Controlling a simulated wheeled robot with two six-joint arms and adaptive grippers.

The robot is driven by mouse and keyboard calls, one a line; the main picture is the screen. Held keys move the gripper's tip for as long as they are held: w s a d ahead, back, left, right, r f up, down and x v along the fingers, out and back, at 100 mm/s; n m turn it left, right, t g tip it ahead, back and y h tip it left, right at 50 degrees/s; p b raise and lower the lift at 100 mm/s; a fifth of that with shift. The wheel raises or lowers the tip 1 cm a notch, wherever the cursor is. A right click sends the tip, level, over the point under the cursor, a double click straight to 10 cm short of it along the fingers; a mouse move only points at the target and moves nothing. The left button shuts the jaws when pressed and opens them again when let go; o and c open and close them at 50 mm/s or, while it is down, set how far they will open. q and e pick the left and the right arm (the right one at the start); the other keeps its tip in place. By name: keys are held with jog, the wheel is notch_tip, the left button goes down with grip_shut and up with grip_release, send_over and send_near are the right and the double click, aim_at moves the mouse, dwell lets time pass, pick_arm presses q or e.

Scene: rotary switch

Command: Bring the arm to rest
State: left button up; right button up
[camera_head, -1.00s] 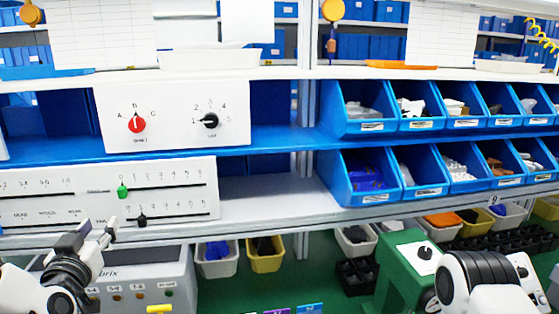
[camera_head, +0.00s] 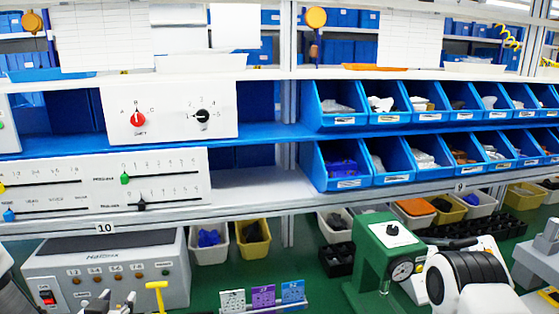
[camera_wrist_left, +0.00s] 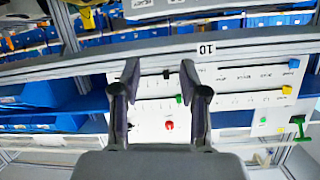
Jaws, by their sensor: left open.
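My left gripper (camera_head: 116,302) shows only as its fingertips at the bottom left of the head view, low in front of the grey control box. In the left wrist view it (camera_wrist_left: 160,78) is open, with nothing between its two dark fingers. The red rotary knob (camera_head: 138,121) and the black rotary knob (camera_head: 202,116) sit on a white panel (camera_head: 170,134) on the upper shelf. My left gripper is well below and apart from them. A white and black link of my right arm shows at the lower right; its gripper is not in view.
White slider panels (camera_head: 180,190) stand on the lower shelf. A grey box (camera_head: 60,270) with a red switch and a yellow T-handle (camera_head: 156,290) are below. Blue bins (camera_head: 345,180) fill the right shelves. A green machine (camera_head: 375,250) stands near my right arm.

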pick_arm(q)
jog(key=s+d+f+g, duration=0.2)
jog(key=s+f, duration=0.1)
jog(key=f, duration=0.4)
jog(key=s+d+f+m+g+h, duration=0.1)
jog(key=s+f, duration=0.3)
jog(key=f, duration=0.4)
jog(key=s+d+f+m+g+h+b, duration=0.1)
jog(key=s+d+f+g, duration=0.2)
jog(key=f, duration=0.4)
jog(key=shift+s+f+g, duration=0.3)
jog(key=shift+s+g, duration=0.1)
jog(key=shift+s, duration=0.35)
jog(key=s+d+f+n+g, duration=0.1)
jog(key=s+d+f+g, duration=0.1)
jog(key=s, duration=0.6)
jog(key=s+d+f+n+g+h, duration=0.1)
jog(key=s+f+g, duration=0.4)
jog(key=s+f, duration=0.2)
jog(key=shift+s+d+g, duration=0.3)
jog(key=shift+s+d, duration=0.05)
jog(key=shift+s, duration=0.65)
